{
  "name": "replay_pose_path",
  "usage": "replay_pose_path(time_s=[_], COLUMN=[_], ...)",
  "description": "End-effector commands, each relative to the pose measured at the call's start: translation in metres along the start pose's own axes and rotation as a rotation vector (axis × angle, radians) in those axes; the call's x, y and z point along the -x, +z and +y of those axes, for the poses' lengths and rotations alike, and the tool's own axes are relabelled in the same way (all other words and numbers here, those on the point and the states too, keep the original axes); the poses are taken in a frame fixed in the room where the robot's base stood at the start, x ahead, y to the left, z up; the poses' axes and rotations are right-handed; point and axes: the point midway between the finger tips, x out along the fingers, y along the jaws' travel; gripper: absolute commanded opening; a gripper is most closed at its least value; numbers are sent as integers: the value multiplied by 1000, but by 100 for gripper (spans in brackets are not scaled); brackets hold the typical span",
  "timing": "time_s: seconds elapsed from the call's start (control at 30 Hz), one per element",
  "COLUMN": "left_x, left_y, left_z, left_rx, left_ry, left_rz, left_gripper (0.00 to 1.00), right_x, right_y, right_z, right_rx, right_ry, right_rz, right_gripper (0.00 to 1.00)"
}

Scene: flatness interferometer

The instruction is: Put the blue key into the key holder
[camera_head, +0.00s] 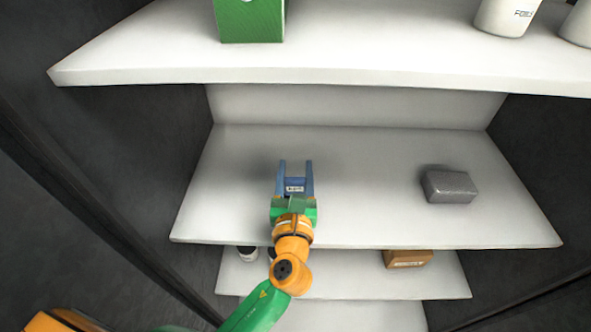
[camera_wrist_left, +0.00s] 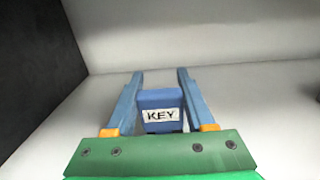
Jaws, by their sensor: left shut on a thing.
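The blue key (camera_head: 295,185) is a small blue block with a white label. In the left wrist view the label on the blue key (camera_wrist_left: 161,112) reads "KEY". My left gripper (camera_head: 296,166) is over the middle shelf, with its blue fingers on either side of the block, shut on it. In the left wrist view the gripper's fingertips (camera_wrist_left: 160,75) reach past the block. Whether the block touches the shelf I cannot tell. I see nothing I can make out as the key holder. My right gripper is not in view.
A grey block (camera_head: 450,186) lies on the right of the middle shelf (camera_head: 380,160); the shelf between is clear. The upper shelf (camera_head: 330,65) holds a green box (camera_head: 250,22) and white containers (camera_head: 507,14). Below, an orange-brown box (camera_head: 408,259) sits on a lower shelf.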

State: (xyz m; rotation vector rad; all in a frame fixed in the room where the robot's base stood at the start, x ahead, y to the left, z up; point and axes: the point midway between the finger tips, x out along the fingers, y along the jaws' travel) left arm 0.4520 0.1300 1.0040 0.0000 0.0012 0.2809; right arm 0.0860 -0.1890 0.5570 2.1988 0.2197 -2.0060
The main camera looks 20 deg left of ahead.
Motion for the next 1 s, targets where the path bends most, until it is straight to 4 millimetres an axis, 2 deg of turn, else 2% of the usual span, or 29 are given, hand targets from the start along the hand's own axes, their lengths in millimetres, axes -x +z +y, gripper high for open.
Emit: replay_pose_path(time_s=[1.0], left_x=[0], left_y=[-21], left_z=[0], left_rx=[0], left_ry=[0], left_rz=[0], left_gripper=[0], right_x=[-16], right_y=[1], right_z=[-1], right_rx=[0], right_ry=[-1], right_rz=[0], right_gripper=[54])
